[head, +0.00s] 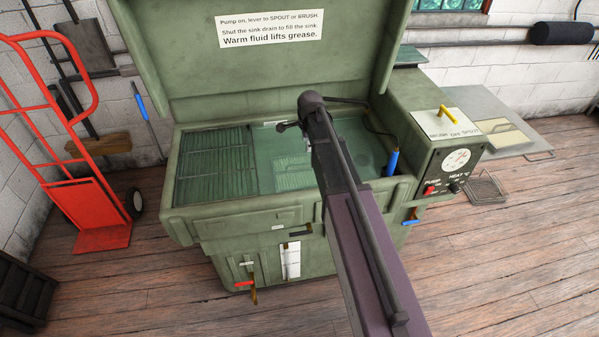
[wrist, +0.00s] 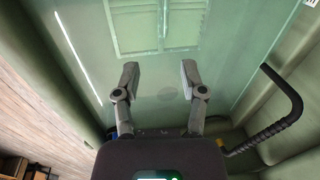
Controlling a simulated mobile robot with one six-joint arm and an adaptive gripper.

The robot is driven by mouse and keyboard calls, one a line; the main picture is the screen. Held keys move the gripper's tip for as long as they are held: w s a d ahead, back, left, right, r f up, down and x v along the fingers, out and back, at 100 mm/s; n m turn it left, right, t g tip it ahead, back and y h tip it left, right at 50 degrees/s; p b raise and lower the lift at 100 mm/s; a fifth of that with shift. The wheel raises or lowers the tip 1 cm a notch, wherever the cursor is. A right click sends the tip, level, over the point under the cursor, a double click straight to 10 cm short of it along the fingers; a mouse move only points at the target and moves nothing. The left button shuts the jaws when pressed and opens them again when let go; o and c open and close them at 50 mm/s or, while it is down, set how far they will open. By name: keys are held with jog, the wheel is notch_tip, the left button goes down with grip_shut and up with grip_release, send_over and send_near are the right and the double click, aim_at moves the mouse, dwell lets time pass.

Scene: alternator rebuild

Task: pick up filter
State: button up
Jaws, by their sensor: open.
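No part is plainly recognisable as the filter. A white upright piece with faint print (head: 291,261) sits on the front of the green parts washer (head: 250,222); I cannot tell whether it is a filter or a label. My gripper shows in the wrist view (wrist: 160,80) with its two fingers apart and nothing between them. It is over the sink, facing the greenish fluid and a pale slotted panel (wrist: 155,27) in it. In the head view my arm hides part of the sink, and the fingers cannot be made out clearly.
The raised lid (head: 270,75) stands behind the sink. A black ribbed spout (wrist: 272,130) is close right of my gripper. A slatted rack (head: 215,165) fills the sink's left side. A control box (head: 445,150) stands right; a red hand truck (head: 90,205) stands left.

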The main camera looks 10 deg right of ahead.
aim_at(305, 163)
jog(key=shift+w+m, duration=0.3)
jog(key=shift+w, duration=0.15)
jog(key=f+b, duration=0.2)
jog(key=w+f+b, duration=0.1)
jog(key=f+b, duration=0.5)
jog(key=shift+w+f, duration=0.2)
jog(key=shift+w, duration=0.15)
dwell(0.3)
jog(key=shift+f+b, duration=0.15)
jog(key=shift+b, duration=0.25)
jog(key=shift+w+f+b, duration=0.2)
jog(key=shift+f+b, duration=1)
jog(key=shift+f, duration=0.05)
jog(key=shift+w+f+b, duration=0.2)
jog(key=shift+f+b, duration=1)
grip_shut()
